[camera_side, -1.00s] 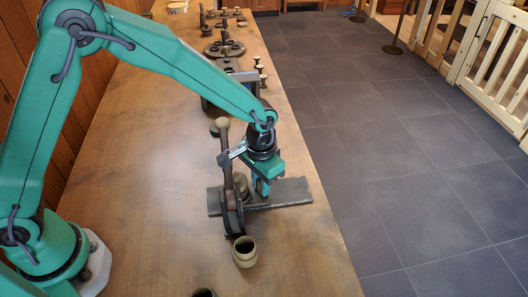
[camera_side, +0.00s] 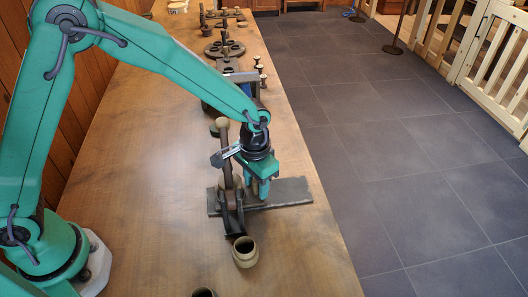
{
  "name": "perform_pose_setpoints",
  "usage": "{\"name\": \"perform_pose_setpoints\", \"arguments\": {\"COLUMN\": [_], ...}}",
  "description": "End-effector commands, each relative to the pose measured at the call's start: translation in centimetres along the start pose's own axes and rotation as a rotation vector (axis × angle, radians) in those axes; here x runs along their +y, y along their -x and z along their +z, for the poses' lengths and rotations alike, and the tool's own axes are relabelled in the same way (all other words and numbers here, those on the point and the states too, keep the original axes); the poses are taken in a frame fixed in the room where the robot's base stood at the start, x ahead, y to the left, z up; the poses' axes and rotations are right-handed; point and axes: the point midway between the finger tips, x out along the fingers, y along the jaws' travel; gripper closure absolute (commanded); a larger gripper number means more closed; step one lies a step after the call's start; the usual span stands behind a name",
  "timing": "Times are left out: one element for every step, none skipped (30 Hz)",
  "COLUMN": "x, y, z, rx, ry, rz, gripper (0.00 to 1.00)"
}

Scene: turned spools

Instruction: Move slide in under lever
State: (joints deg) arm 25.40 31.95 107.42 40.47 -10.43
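The lever (camera_side: 226,165) stands nearly upright on a dark base, with a beige knob at its top. The slide seems to be the dark grey flat bar (camera_side: 288,192) that lies across the table by the lever's foot, sticking out to its right and a little to its left. My gripper (camera_side: 262,192) points down just right of the lever, over the bar. Whether its fingers touch the bar or grip anything cannot be made out. The lever and gripper hide the middle of the bar.
A tan spool (camera_side: 245,252) stands on the table in front of the lever, and another round piece (camera_side: 203,293) is cut off at the bottom edge. Behind are small spools (camera_side: 257,60) and a round dark rack (camera_side: 224,49).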

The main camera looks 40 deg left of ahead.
Motion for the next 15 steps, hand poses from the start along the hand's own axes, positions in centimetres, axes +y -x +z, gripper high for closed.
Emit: {"name": "perform_pose_setpoints", "arguments": {"x": [0.0,0.0,0.0,0.0,0.0,0.0,0.0,0.0,0.0,0.0,0.0,0.0,0.0,0.0,0.0], "y": [0.0,-0.1,-0.1,-0.1,-0.1,0.0,0.0,0.1,0.2,0.3,0.4,0.6,0.7,0.9,1.1], "z": [0.0,0.0,0.1,0.1,0.1,0.1,0.1,0.1,0.1,0.0,0.0,0.0,0.0,0.0,0.0], "rx": [-0.001,-0.001,-0.002,-0.002,-0.002,-0.002,-0.002,-0.002,-0.001,-0.001,-0.001,0.000,-0.001,-0.001,-0.002], "ry": [0.000,0.000,0.000,0.000,0.000,0.000,0.000,-0.001,-0.001,-0.001,-0.001,-0.001,-0.001,-0.001,-0.001], "rz": [0.000,0.000,0.000,0.000,0.000,0.000,0.000,0.000,0.000,0.000,0.000,0.000,0.000,0.000,0.000], "gripper": [0.59,0.59,0.59,0.59,0.59,0.59,0.59,0.59,0.59,0.59,0.59,0.59,0.59,0.59,0.59]}}
